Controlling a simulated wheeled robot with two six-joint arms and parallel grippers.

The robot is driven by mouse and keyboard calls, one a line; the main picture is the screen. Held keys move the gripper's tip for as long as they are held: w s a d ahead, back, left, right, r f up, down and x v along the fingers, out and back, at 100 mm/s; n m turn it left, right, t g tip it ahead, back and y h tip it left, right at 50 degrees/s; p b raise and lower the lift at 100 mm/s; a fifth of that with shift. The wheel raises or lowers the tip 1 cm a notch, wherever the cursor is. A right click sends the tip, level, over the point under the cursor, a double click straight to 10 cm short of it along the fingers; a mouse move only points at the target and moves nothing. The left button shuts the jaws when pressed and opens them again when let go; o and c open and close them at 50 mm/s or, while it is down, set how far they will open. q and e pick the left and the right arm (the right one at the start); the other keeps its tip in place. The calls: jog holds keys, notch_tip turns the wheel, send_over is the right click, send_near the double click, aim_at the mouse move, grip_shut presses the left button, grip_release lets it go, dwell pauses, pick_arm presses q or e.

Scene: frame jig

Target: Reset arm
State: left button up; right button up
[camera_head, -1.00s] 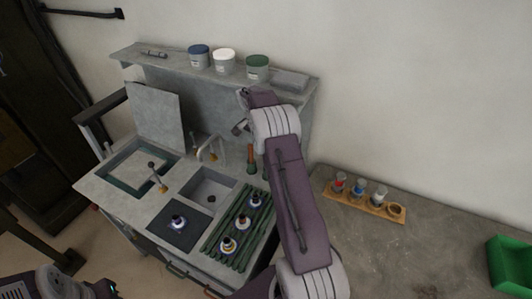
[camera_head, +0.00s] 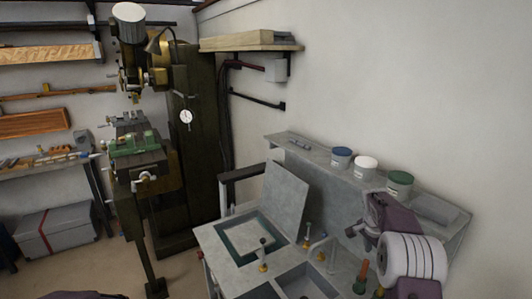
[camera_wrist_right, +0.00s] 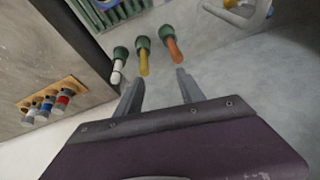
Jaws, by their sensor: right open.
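My right arm comes in from the lower right in the head view. Its gripper (camera_head: 358,231) hangs in front of the grey bench's back panel, below the shelf with the jars. In the right wrist view the two grey fingers (camera_wrist_right: 157,82) are apart with nothing between them. Beyond them, three handled tools in green holders stand: a white one (camera_wrist_right: 117,72), a yellow one (camera_wrist_right: 143,62) and an orange one (camera_wrist_right: 173,50). None touches the fingers. A sliver of purple arm shows at the head view's bottom left; my left gripper is out of view.
The grey bench (camera_head: 225,245) has a framed recess (camera_head: 243,238), a raised panel (camera_head: 285,200) and a basin. Blue-lidded (camera_head: 341,157), white (camera_head: 364,168) and green-lidded (camera_head: 398,184) jars stand on its shelf (camera_head: 290,145). A milling machine (camera_head: 190,160) stands left. A wooden rack (camera_wrist_right: 50,93) holds small bottles.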

jog(key=s+a+r+n+y, duration=0.1)
jog(key=s+a+r+n, duration=0.1)
jog(key=s+a, duration=0.45)
jog(key=s+a+r+n+y, duration=0.1)
jog(key=s+a+r+n, duration=0.15)
jog(key=a, duration=0.65)
jog(key=s+a+f+n, duration=0.3)
jog(key=s+f+n, duration=0.1)
jog(key=s, duration=0.4)
jog(key=s+a+f+n+y, duration=0.1)
jog(key=s+a+f+n, duration=0.2)
jog(key=s, duration=0.6)
notch_tip(320, 180, down, 2)
jog(key=n, duration=0.2)
jog(key=shift+s+a+n+g, duration=0.2)
jog(key=shift+a+n+g, duration=0.05)
jog(key=shift+n+g, duration=0.1)
jog(key=shift+s, duration=0.1)
jog(key=shift+c, duration=0.4)
